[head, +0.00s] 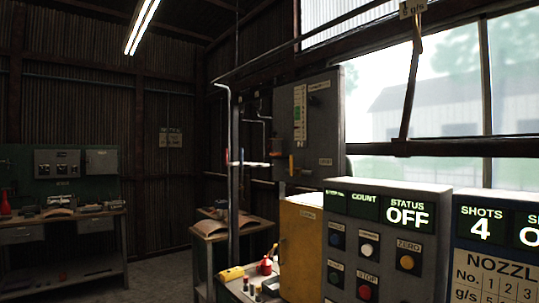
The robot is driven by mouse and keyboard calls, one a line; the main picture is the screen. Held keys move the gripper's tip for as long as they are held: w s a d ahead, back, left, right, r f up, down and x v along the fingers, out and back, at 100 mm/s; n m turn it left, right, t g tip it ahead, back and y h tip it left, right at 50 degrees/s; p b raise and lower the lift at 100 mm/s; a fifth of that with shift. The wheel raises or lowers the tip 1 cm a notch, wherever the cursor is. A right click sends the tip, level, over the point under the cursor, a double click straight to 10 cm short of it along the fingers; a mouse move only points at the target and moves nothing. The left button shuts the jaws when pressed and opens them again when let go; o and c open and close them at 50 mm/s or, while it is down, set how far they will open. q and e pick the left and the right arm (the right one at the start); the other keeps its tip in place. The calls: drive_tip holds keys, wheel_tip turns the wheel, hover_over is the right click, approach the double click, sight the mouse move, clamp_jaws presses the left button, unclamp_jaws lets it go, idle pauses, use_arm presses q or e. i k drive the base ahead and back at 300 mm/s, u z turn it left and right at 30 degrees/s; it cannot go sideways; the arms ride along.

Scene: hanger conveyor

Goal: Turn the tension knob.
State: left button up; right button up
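I cannot make out a tension knob in the head view. The nearest controls are on a grey control box (425,226) at the lower right, with lit displays and a status display (407,215) reading OFF. Its face has a white button (367,249), a red button (365,291) labelled STOP, an amber button (407,262) labelled ZERO, and blue and dark buttons at left. A grey cabinet (333,110) with a green-marked scale (299,112) hangs on the wall behind. Neither of my grippers is in view.
A second panel (465,262) at the right edge shows SHOTS 4 and a nozzle table. A workbench (85,219) stands far left; floor between looks clear.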

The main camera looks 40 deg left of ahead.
sight(314, 100)
drive_tip(key=u, duration=1.35)
